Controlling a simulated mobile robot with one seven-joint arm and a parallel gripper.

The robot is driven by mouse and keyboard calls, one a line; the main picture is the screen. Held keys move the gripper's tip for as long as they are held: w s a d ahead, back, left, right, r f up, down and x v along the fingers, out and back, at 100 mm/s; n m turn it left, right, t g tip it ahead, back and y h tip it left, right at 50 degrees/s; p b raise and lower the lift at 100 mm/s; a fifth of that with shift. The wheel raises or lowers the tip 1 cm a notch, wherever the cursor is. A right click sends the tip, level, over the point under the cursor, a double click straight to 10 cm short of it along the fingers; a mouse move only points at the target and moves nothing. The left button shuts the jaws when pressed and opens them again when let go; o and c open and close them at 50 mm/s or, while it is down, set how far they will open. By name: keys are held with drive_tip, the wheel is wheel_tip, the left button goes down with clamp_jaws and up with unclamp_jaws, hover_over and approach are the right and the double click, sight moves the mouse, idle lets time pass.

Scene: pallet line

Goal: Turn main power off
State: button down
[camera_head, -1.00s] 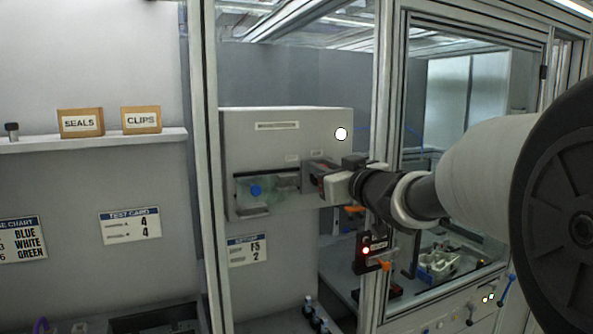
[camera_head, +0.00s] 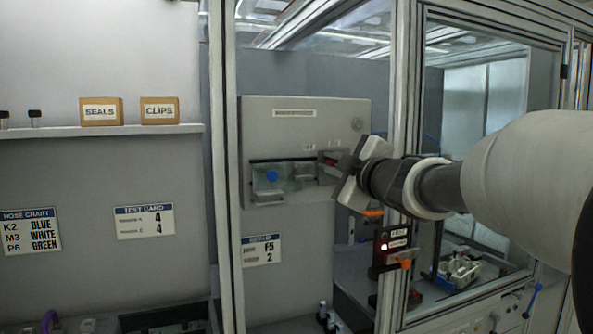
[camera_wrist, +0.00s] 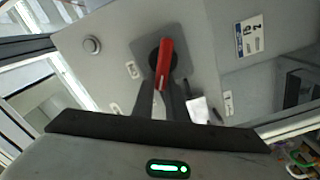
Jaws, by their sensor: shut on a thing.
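The power switch is a red handle (camera_wrist: 165,62) on a round black base and grey plate, seen in the wrist view. It sits on the front of a grey cabinet (camera_head: 300,135). My gripper (camera_wrist: 162,92) is shut on the red handle, with one dark finger on either side. In the head view my gripper (camera_head: 340,172) is tilted at the cabinet's right side and hides most of the handle. A round lamp (camera_head: 357,125) at the cabinet's upper right is grey and unlit. The small labels by the switch are too small to read.
A clear cover with a blue knob (camera_head: 272,176) is left of the switch. An aluminium post (camera_head: 400,110) stands close by my arm. A dark box with a red light (camera_head: 388,247) is below my gripper. A shelf (camera_head: 100,131) with boxes is at left.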

drive_tip(key=n+b, duration=0.1)
drive_tip(key=f+n, duration=0.1)
drive_tip(key=f+n+b, duration=0.1)
drive_tip(key=shift+d+n+b, duration=0.25)
drive_tip(key=shift+n+b, duration=0.05)
drive_tip(key=shift+n, duration=0.1)
drive_tip(key=shift+n+b, duration=0.45)
drive_tip(key=shift+n, duration=0.35)
drive_tip(key=shift+d, duration=0.1)
drive_tip(key=shift+r, duration=0.1)
drive_tip(key=c, duration=1.9)
unclamp_jaws()
drive_tip(key=shift+c, duration=0.2)
drive_tip(key=shift+o, duration=0.9)
drive_tip(key=shift+w+d, duration=0.1)
drive_tip(key=shift+w, duration=0.05)
drive_tip(key=shift+a+r+n, duration=0.1)
drive_tip(key=shift+a+n, duration=0.2)
